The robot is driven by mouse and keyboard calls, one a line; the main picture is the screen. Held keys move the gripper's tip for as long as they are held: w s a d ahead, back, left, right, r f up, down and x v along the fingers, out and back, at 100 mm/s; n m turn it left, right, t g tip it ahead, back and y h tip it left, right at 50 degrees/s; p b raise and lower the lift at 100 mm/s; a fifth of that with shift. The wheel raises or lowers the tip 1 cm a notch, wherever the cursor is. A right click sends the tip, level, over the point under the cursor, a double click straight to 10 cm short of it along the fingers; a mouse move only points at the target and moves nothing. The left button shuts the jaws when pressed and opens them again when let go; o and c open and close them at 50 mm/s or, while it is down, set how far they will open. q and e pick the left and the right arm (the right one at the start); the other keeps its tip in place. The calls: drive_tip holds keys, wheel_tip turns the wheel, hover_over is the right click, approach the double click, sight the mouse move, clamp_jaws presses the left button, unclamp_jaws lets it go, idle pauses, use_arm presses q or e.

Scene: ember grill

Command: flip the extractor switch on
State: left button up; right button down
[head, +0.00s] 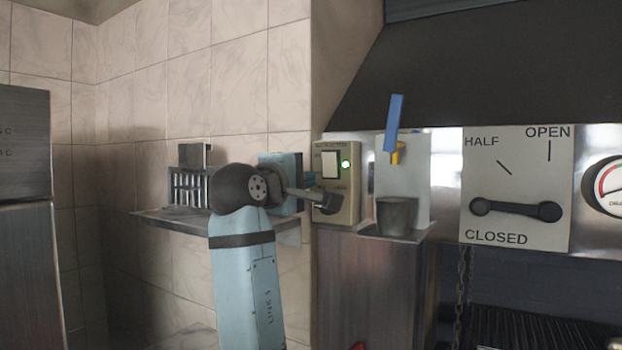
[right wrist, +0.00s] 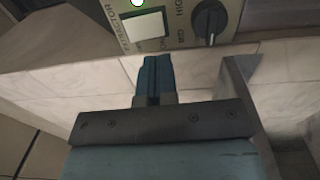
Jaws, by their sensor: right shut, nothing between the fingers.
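The extractor panel (head: 350,213) is a beige box on the wall beside the hood, with a white rocker switch (head: 330,164) and a lamp (head: 345,164) that glows green. In the right wrist view the rocker (right wrist: 143,29) is at the top, with a dark knob (right wrist: 209,18) to its right. I cannot tell which way the rocker is tipped. My right gripper (head: 312,194) is shut and empty, just in front of the panel and below the rocker. Its blue fingertips (right wrist: 154,65) show just short of the panel edge, apart from the rocker. My left gripper is not in view.
A metal shelf (head: 160,221) with a slotted rack (head: 188,186) is on the left. A grey cup (head: 396,215) and a blue-handled lever (head: 394,122) are right of the panel. A damper plate (head: 515,225) with a dark handle is farther right.

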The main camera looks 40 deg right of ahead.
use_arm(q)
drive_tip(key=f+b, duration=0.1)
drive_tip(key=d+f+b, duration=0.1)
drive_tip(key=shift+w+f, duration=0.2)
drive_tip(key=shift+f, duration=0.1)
use_arm(e)
drive_tip(key=v, duration=0.7)
drive_tip(key=shift+a+f, duration=0.4)
drive_tip(key=shift+f, duration=0.15)
